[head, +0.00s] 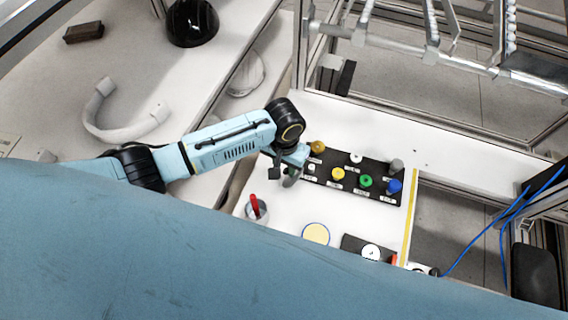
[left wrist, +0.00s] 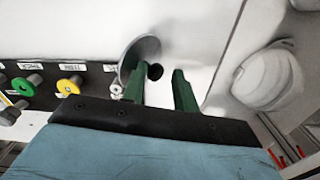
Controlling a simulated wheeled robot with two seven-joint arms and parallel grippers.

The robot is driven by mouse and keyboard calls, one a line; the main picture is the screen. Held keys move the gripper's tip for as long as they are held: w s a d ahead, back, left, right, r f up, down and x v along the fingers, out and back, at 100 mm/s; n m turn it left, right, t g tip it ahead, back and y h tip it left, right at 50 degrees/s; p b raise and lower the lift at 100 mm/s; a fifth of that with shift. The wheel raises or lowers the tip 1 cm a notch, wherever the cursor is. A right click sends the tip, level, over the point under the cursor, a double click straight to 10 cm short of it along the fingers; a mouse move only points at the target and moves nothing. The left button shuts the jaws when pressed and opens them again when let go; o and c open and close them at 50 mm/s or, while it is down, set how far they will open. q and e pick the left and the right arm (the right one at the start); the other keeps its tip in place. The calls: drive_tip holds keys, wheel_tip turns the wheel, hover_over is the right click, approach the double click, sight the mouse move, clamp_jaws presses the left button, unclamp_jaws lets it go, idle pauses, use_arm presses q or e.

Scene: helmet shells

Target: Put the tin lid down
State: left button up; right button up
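The tin lid is a thin grey disc (left wrist: 147,48) with a black knob (left wrist: 155,72) in the left wrist view. It looks tilted, and the left finger covers part of it. My left gripper (left wrist: 160,77) has its green fingers apart, with the knob showing in the gap; I cannot tell if a finger touches the lid. In the head view the grey lid (head: 291,179) hangs or leans just below my left gripper (head: 287,168), at the left end of the black knob strip. My right gripper is not in view.
A black strip (head: 346,182) carries several coloured knobs. A pale shell (head: 247,75) lies behind the arm.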

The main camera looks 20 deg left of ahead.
sight(284, 171)
use_arm(q)
drive_tip(key=shift+o, duration=1.1)
drive_tip(key=shift+a+f, duration=0.1)
wheel_tip(284, 171, up, 12)
drive_tip(key=p, duration=0.1)
